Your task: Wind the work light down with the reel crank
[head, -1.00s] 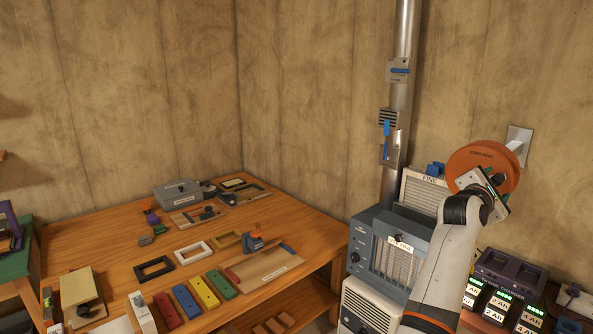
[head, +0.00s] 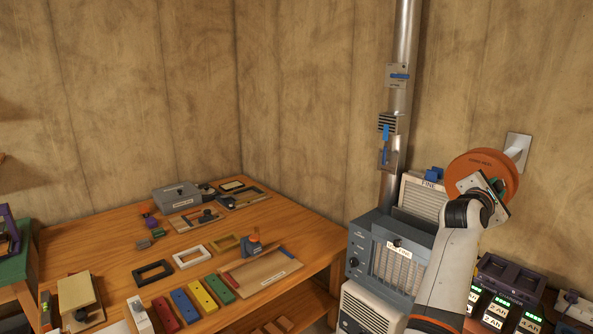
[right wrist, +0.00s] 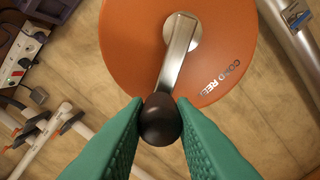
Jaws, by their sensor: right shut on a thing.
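The orange cord reel (head: 487,165) is mounted on the wall at the right of the head view. In the right wrist view the reel (right wrist: 120,45) fills the top, with a metal crank arm (right wrist: 179,55) running from its hub to a dark round knob (right wrist: 160,119). My right gripper (right wrist: 160,122) has its green fingers shut on this crank knob. In the head view my right gripper (head: 484,192) is in front of the reel and hides its crank. The work light cannot be made out. My left gripper is not in view.
A grey filter unit (head: 385,257) stands left of my right arm, beside a metal duct (head: 405,60). A charger (head: 503,270) with several lit batteries is at the lower right. A wooden bench (head: 110,235) with several small parts is at left.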

